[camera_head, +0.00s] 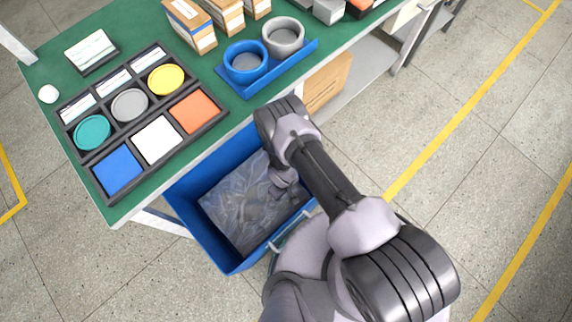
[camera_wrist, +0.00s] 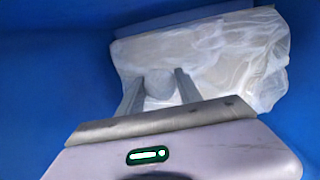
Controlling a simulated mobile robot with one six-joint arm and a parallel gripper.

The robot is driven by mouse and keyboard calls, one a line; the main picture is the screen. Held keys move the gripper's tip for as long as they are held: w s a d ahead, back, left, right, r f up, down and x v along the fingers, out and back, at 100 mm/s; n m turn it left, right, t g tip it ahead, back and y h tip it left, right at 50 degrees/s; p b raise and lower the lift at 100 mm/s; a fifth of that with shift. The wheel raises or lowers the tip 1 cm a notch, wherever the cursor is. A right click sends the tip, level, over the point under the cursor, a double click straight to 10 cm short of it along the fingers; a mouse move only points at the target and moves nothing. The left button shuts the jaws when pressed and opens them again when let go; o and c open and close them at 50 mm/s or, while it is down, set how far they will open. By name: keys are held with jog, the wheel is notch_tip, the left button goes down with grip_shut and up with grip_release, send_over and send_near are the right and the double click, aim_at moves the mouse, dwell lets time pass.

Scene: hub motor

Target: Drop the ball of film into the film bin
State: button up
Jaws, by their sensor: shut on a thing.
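The film bin (camera_head: 197,230) is a blue open-topped bin beside the green bench. Crumpled clear film (camera_head: 235,205) lies inside it, and this film also shows pale in the wrist view (camera_wrist: 245,60). My gripper (camera_wrist: 157,86) is down inside the bin, close above the film. It is shut on a pale, rounded ball of film (camera_wrist: 158,84), seen between the two fingers. In the head view my arm and wrist hide most of the fingers and the ball.
The green bench (camera_head: 48,30) runs along the bin's far side, its edge close to my wrist. It bears a dark tray (camera_head: 80,170) of coloured pieces, a blue tray (camera_head: 290,68) with two rings, several boxes and a small white ball (camera_head: 48,94). The floor at right is clear.

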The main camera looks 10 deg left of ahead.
aim_at(286, 195)
jog(key=f+b, duration=0.1)
jog(key=f, duration=0.1)
jog(key=d+f+b, duration=0.1)
jog(key=f+b, duration=0.1)
jog(key=shift+w+d, duration=0.1)
jog(key=shift+r, duration=0.2)
jog(key=shift+f, duration=0.15)
jog(key=o, duration=1.3)
jog(key=shift+c, duration=0.2)
notch_tip(286, 195, up, 12)
jog(key=p, duration=0.6)
jog(key=shift+r+p, duration=0.2)
jog(key=shift+p, duration=0.1)
